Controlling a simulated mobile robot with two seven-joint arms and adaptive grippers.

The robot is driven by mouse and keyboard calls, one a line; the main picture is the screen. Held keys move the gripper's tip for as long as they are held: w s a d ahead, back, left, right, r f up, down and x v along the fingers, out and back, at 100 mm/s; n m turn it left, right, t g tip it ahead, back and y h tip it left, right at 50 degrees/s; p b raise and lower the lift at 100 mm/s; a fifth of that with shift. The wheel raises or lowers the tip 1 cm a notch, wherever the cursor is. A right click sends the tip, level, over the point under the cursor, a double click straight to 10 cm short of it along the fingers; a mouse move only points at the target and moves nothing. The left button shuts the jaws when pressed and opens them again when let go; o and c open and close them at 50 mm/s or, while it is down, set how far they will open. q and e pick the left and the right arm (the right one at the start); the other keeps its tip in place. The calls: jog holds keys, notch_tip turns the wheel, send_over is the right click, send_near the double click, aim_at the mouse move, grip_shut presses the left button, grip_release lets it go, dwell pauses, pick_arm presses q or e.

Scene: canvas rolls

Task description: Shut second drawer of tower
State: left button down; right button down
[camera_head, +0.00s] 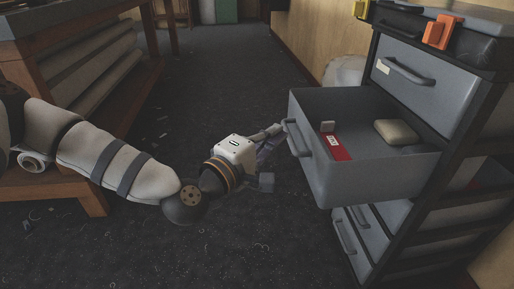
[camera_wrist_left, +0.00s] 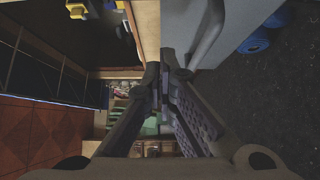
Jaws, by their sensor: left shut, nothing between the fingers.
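The grey drawer tower (camera_head: 428,110) stands at the right of the head view. Its second drawer (camera_head: 335,170) is pulled well out, with a red item (camera_head: 335,147) and a beige pad (camera_head: 396,132) inside. The drawer's handle (camera_head: 297,138) is on its front, facing my arm. My left gripper (camera_head: 276,131) is shut and empty, its fingertips close to the drawer front by the handle; contact cannot be told. In the left wrist view the shut fingers (camera_wrist_left: 163,82) point at a grey front (camera_wrist_left: 182,35) with a handle. My right gripper is not in view.
The top drawer (camera_head: 415,85) and a lower drawer (camera_head: 370,240) look closed. Orange (camera_head: 438,32) and yellow (camera_head: 361,9) clamps sit on the tower top. A wooden bench (camera_head: 60,50) with canvas rolls stands at the left.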

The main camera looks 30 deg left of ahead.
aim_at(308, 124)
pick_arm(q)
jog(key=w+d, duration=0.3)
jog(key=shift+w+d+b, duration=0.15)
jog(key=shift+d+b, duration=0.1)
jog(key=shift+b, duration=0.15)
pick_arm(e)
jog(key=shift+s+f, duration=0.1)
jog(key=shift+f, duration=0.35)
